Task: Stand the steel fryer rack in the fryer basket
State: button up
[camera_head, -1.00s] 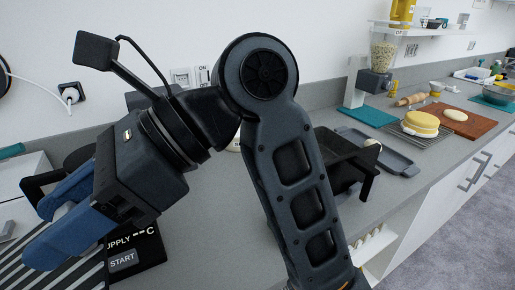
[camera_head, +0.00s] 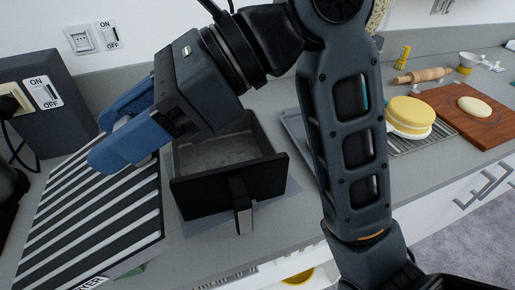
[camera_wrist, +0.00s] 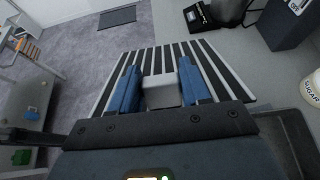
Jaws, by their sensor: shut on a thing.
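The steel fryer rack (camera_head: 95,215) is a flat panel of pale bars with dark gaps at the left of the head view. My gripper (camera_head: 118,135) is shut on its light grey block-shaped grip, which shows between the blue fingers in the wrist view (camera_wrist: 161,92). The bars stretch out beyond the fingertips there. The fryer basket (camera_head: 215,197) is an open black box with a front handle, on the counter just right of the rack and below my wrist. Its visible inside looks empty. The rack is outside it, beside its left wall; I cannot tell whether they touch.
A dark box with an ON/OFF switch (camera_head: 45,92) stands at the back left. My arm covers part of a grey tray (camera_head: 296,128). Further right are a yellow cake (camera_head: 408,112) on a wire rack, a wooden board (camera_head: 490,132) and a rolling pin (camera_head: 422,76). A sugar jar (camera_wrist: 311,88) shows in the wrist view.

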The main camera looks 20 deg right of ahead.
aim_at(225, 162)
jog(key=i+l, duration=0.75)
jog(key=l, duration=0.1)
